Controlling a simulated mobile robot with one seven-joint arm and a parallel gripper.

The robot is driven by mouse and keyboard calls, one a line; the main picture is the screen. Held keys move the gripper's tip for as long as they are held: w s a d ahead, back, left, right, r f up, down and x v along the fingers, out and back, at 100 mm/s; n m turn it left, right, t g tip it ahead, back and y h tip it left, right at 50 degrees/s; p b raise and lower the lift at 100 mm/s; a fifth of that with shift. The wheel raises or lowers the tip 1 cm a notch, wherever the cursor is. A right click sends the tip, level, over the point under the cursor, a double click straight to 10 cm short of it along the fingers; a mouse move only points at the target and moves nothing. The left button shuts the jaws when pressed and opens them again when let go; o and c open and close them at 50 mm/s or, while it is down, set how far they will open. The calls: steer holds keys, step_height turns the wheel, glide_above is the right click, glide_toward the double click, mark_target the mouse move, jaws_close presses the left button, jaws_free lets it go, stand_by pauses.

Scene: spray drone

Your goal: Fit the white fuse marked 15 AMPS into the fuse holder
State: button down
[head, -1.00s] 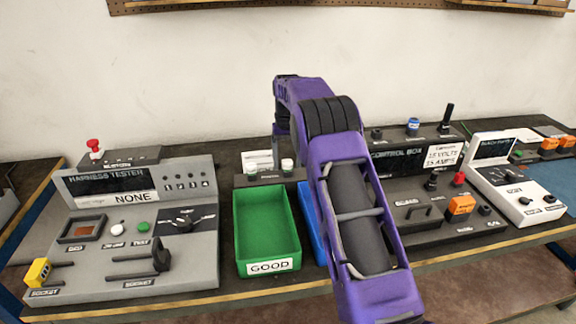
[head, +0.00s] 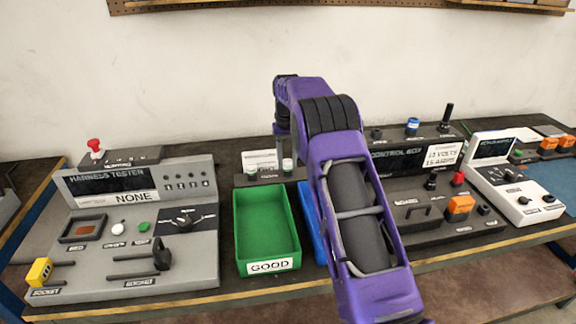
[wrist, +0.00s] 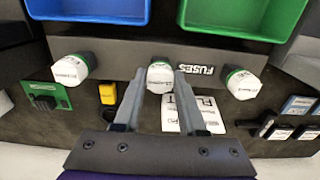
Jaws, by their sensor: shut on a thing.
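Three white fuses with dark green bands stand in a grey rack marked FUSES (wrist: 125,78) in the wrist view: a left one (wrist: 70,69), a middle one (wrist: 160,76) and a right one (wrist: 242,84). Print on their tops is too small to read. My gripper (wrist: 160,82) is shut on the middle fuse, which is still at the rack. In the head view the rack (head: 268,178) stands behind the bins, with two fuses showing; my fingertips are not clear there. I cannot make out the fuse holder; the control box (head: 400,158) is partly hidden by my arm.
A green bin marked GOOD (head: 268,265) and a blue bin (head: 311,225) stand in front of the rack. The harness tester (head: 120,185) is at left, a white instrument (head: 520,205) at right. A paper label (wrist: 195,115) and a yellow part (wrist: 107,94) lie near my fingers.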

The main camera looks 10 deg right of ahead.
mark_target(287, 161)
steer(key=shift+r, duration=0.1)
steer(key=shift+r, duration=2.9)
